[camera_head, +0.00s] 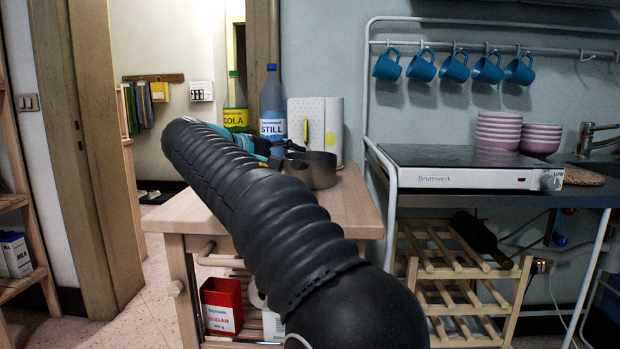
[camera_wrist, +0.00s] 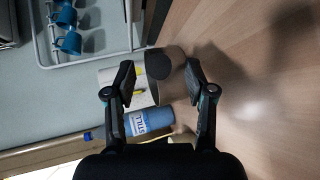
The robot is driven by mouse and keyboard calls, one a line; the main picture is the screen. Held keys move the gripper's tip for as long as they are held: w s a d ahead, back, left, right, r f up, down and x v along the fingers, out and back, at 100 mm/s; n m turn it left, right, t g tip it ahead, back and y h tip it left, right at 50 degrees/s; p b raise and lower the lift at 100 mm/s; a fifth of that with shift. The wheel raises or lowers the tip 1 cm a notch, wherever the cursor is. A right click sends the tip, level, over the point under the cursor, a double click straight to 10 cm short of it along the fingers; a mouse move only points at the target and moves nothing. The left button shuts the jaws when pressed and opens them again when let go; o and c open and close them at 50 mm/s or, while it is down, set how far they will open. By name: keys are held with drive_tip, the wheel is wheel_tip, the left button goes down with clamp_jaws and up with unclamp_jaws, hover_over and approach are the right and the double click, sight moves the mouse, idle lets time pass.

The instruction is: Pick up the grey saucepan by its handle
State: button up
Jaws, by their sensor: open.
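The grey saucepan (camera_head: 316,170) stands upright on the wooden cart (camera_head: 352,199), partly hidden behind my arm in the head view. In the wrist view the saucepan (camera_wrist: 177,57) shows just beyond my fingertips, with a dark rounded part (camera_wrist: 158,63) facing the camera; I cannot tell for sure whether this is its handle. My gripper (camera_wrist: 160,73) is open, with one finger on each side of that dark part in the picture. I see nothing held. Whether the fingers reach around it in depth is unclear. In the head view my arm hides most of the gripper.
A blue STILL bottle (camera_head: 272,103) and a yellow COLA bottle (camera_head: 236,108) stand behind on the cart. A white perforated board (camera_head: 329,112) is against the wall. The hob (camera_head: 455,179) lies right. The STILL bottle (camera_wrist: 148,121) is near my gripper.

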drive_tip(key=shift+x, duration=1.1)
clamp_jaws()
drive_tip(key=shift+r, duration=0.1)
